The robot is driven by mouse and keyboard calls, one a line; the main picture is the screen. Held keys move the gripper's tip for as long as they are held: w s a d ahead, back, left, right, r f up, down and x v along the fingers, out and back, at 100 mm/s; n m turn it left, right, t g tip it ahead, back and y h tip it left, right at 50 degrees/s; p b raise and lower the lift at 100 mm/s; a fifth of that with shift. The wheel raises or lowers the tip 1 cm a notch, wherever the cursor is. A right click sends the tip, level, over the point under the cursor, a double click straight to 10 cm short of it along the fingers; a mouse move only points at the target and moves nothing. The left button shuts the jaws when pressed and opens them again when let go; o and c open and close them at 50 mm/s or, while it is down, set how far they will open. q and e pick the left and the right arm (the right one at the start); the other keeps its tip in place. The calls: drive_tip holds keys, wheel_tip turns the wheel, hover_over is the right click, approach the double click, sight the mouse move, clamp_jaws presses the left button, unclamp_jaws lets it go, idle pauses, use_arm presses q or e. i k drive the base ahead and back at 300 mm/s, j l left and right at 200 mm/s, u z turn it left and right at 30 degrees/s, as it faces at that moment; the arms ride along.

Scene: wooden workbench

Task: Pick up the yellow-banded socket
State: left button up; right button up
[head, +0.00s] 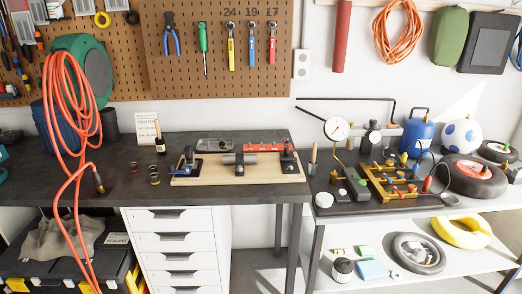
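Several small dark sockets stand on the dark bench top (225,190), left of the wooden board. One socket (155,180) near the front shows a yellowish band. Another socket (154,169) just behind it also looks partly yellowish. A third socket (134,167) stands to their left, and its band colour is hard to make out. They are too small here to tell the bands apart with certainty. Neither of my grippers is in view.
A wooden board (188,181) with clamps and a grey cylinder lies to the right. An orange hose (64,150) hangs at the left. The bench front is clear.

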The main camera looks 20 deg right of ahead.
sight(154, 177)
drive_tip(key=i+j, duration=0.25)
drive_tip(key=i+j+z, duration=0.1)
drive_tip(key=i+j, duration=0.15)
drive_tip(key=j, duration=0.2)
drive_tip(key=i+j, duration=0.25)
drive_tip(key=j, duration=0.15)
drive_tip(key=i+j, duration=0.25)
drive_tip(key=j, duration=0.15)
drive_tip(key=i+j+z, duration=0.1)
drive_tip(key=i+j, duration=0.35)
drive_tip(key=j, duration=0.3)
